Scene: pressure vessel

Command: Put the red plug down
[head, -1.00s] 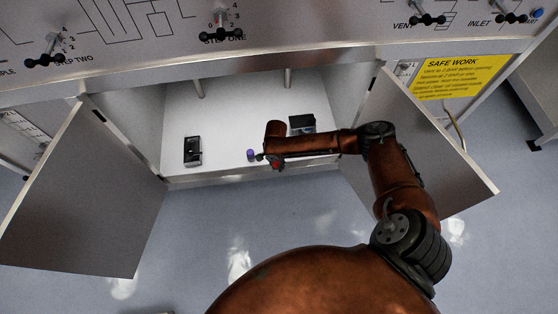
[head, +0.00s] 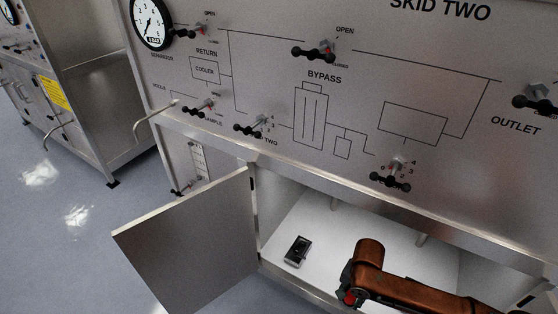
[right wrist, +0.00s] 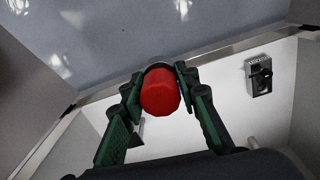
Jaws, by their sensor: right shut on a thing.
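The red plug (right wrist: 159,92) is between the fingers of my right gripper (right wrist: 160,68) in the right wrist view, and the fingers are shut on it. In the head view a bit of the red plug (head: 349,298) shows at the end of my right arm near the bottom edge, over the front part of the open cabinet. Most of the right gripper (head: 346,289) is hidden there by the arm. I cannot tell whether the plug touches the cabinet floor. My left gripper is not in view.
The white cabinet floor (head: 290,225) is mostly bare. A small black device (head: 298,251) lies on it at the left and also shows in the right wrist view (right wrist: 258,75). An open door (head: 190,245) stands out on the left. A panel with valves (head: 320,52) rises above.

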